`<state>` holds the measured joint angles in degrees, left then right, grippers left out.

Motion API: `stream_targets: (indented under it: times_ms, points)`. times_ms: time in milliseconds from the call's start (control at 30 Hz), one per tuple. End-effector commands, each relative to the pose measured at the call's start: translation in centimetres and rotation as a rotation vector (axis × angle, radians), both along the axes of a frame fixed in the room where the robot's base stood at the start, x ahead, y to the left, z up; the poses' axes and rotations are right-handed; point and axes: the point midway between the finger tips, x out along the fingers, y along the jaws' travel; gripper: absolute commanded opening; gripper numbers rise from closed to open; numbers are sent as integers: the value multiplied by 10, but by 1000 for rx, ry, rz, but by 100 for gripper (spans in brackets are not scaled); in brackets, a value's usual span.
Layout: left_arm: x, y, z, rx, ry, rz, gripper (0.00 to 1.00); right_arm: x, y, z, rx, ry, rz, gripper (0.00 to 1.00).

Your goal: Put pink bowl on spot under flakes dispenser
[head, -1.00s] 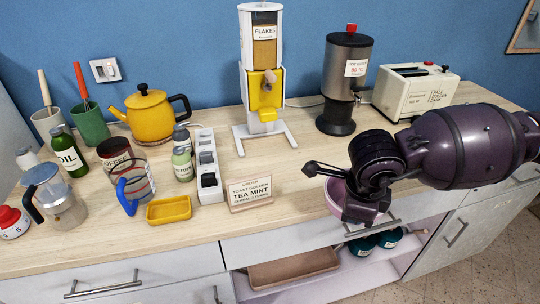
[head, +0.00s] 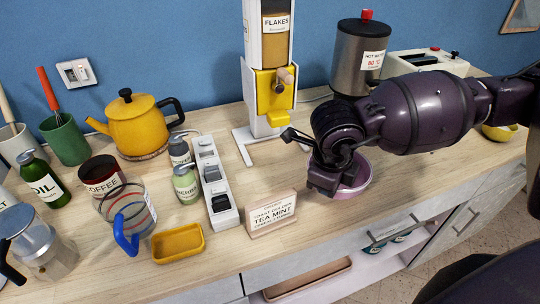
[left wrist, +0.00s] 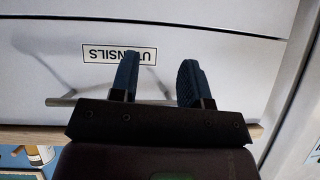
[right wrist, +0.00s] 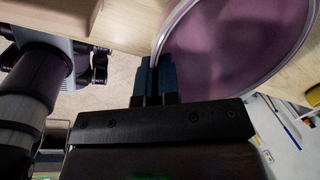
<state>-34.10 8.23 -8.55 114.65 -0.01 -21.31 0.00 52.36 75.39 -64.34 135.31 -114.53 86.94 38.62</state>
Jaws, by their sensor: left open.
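The pink bowl (head: 355,180) is at the front right of the counter, partly hidden by my right arm. In the right wrist view its inside and rim (right wrist: 235,40) fill the upper right. My right gripper (right wrist: 158,78) is shut on the bowl's rim. Whether the bowl touches the counter cannot be told. The flakes dispenser (head: 272,92), white and yellow, stands against the wall, up and left of the bowl. The spot between its white feet (head: 275,150) looks empty. My left gripper (left wrist: 158,82) is open and empty before a drawer front labelled UTENSILS (left wrist: 120,54).
A tea mint sign (head: 270,213) stands left of the bowl, near the counter's front. A yellow bowl (head: 500,132) is at the right.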

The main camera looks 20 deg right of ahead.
Motion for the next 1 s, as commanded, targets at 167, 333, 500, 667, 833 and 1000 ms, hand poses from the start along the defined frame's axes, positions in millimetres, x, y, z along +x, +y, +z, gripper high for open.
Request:
stream_targets:
  times_ms: [167, 333, 500, 667, 833, 1000]
  points:
    - [-8, 1, -4, 0, 17, 3, 43, 36, 15, 2, 2, -6, 1, 0]
    - [-9, 1, -7, 0, 24, 4, 43, 70, 29, 2, 2, -4, 2, 0]
    - [-7, 1, -7, -1, 19, 3, 43, 104, 42, 1, 1, -4, 1, 0]
    - [-2, 0, -4, 0, 7, 0, 43, 134, 54, 1, 1, -4, 1, 0]
    - [3, -1, 0, -1, -6, -3, 43, 154, 62, 1, 1, -3, 1, 0]
    - [4, -1, 1, -1, -8, -3, 43, 159, 63, -2, 0, -1, 1, 0]
